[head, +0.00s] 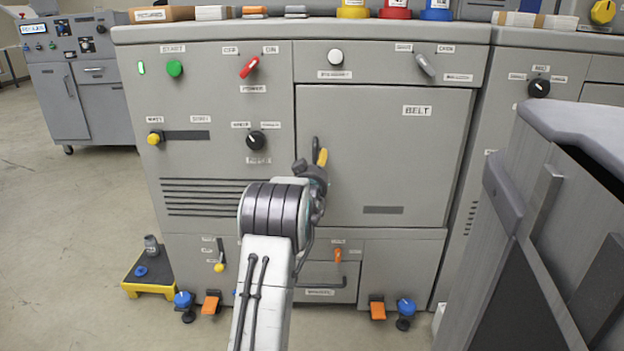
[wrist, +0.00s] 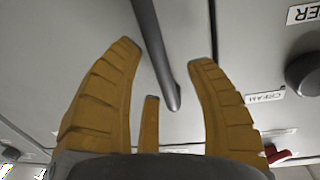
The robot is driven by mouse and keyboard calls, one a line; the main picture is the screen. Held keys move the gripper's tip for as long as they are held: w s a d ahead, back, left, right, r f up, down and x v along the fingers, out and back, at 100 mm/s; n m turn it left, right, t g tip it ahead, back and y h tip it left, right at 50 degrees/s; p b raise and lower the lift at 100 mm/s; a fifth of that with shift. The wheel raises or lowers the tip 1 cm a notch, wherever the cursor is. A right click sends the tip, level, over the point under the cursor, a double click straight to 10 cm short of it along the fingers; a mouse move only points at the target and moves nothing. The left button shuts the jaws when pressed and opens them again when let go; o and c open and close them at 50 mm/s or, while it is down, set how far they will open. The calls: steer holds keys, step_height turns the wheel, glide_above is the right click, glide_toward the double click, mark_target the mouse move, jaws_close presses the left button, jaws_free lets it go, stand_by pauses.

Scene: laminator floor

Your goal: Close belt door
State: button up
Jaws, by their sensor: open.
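The belt door (head: 390,155) is the large grey panel labelled BELT in the head view. It looks flush or nearly flush with the machine front, with a thin dark line along its left and top edges; I cannot tell if it is fully shut. Its dark handle (head: 316,146) is upright near the left edge. My gripper (head: 321,158) is at the handle, partly hidden by my arm. In the wrist view my gripper (wrist: 165,55) is open, with yellow fingers on either side of the handle bar (wrist: 158,50). I see no clear contact with the bar.
A black knob (head: 256,140) and a red power switch (head: 249,66) are left of the door. A grey lever switch (head: 425,65) is above it. A lower drawer handle (head: 325,283) is below. A grey cabinet (head: 560,220) stands close at the right. Open floor lies to the left.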

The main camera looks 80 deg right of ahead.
steer(key=a, duration=1)
steer(key=shift+s, duration=0.45)
stand_by(0.3)
